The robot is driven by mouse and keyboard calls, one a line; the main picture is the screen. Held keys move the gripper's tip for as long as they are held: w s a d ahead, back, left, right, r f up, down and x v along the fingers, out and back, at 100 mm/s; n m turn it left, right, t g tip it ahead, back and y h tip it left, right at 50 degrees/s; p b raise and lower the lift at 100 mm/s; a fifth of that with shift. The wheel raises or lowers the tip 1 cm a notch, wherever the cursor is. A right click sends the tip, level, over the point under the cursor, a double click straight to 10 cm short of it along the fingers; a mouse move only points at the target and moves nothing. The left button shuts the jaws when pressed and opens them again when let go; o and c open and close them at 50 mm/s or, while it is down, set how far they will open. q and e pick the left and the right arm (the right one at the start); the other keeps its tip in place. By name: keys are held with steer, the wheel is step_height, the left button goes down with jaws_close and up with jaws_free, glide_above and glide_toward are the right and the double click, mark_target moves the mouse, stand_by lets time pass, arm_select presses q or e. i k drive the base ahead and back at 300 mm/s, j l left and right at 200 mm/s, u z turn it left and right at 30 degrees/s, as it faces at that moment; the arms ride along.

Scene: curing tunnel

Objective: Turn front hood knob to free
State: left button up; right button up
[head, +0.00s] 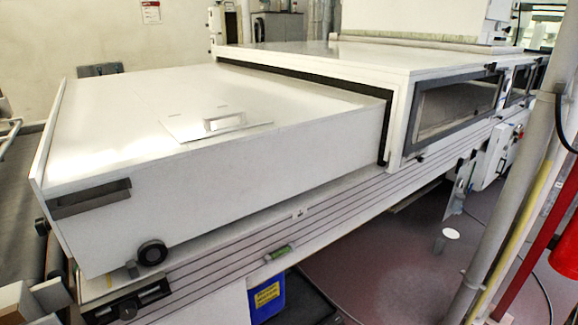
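The front hood (240,140) is a long white box cover on the near end of the tunnel, and it is shut down on the frame. A round black knob (152,252) sits low on the hood's side, near its front corner. Neither of my grippers shows in the head view. The turn position of the knobs is too small to tell.
The larger tunnel housing (400,65) with dark windows stands behind the hood. A grey post (520,200) and a red post (540,240) rise at the right. A blue container (266,299) stands beneath the frame. Open floor (400,265) lies right of the frame.

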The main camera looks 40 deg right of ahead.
mark_target(43, 228)
steer(key=j+z, duration=0.15)
steer(key=j, duration=0.4)
steer(key=j+z, duration=0.2)
steer(key=j, duration=0.35)
steer(key=k+j+z, duration=0.15)
steer(key=j, duration=0.4)
steer(key=k+u, duration=0.15)
steer(key=u, duration=0.35)
steer(key=k+j+u, duration=0.1)
steer(key=u, duration=0.35)
